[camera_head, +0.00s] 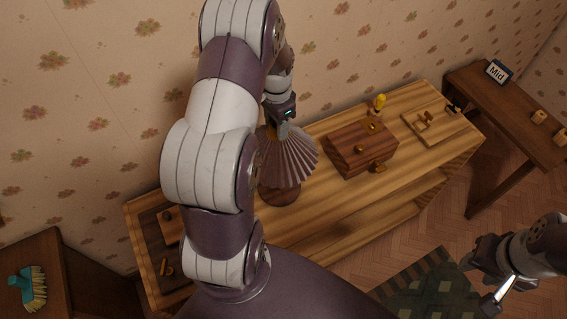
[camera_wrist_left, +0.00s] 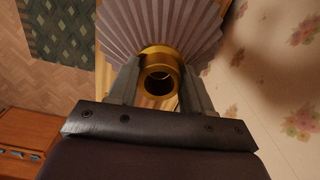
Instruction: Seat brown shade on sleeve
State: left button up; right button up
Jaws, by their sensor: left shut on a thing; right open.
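The brown pleated shade (camera_head: 290,158) is in my left gripper (camera_head: 281,128), over the wooden bench. In the left wrist view, my left gripper (camera_wrist_left: 156,84) is shut on the brass collar at the top of the shade (camera_wrist_left: 165,22), with a finger on each side. A round brown base (camera_head: 280,196) shows just under the shade's lower rim. The sleeve is hidden by the shade, so I cannot tell whether the shade touches it. My right gripper (camera_head: 492,290) is open and empty, low at the right, away from the bench.
On the bench (camera_head: 330,215) stand a brown wooden box (camera_head: 362,150) with small wooden pieces, a yellow bulb (camera_head: 379,100) and a board (camera_head: 430,122). A side table (camera_head: 520,115) bears a "Mid" sign (camera_head: 497,71). A brush (camera_head: 30,288) lies at lower left.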

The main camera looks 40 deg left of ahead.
pick_arm(q)
jog(key=shift+f+b, duration=0.65)
jog(key=shift+f, duration=0.65)
dwell(1.4)
dwell(0.4)
dwell(0.3)
jog(key=o, duration=1.2)
jog(key=shift+o, duration=0.2)
jog(key=shift+r, duration=0.1)
jog(key=shift+r+p, duration=1.6)
jog(key=shift+r, duration=0.05)
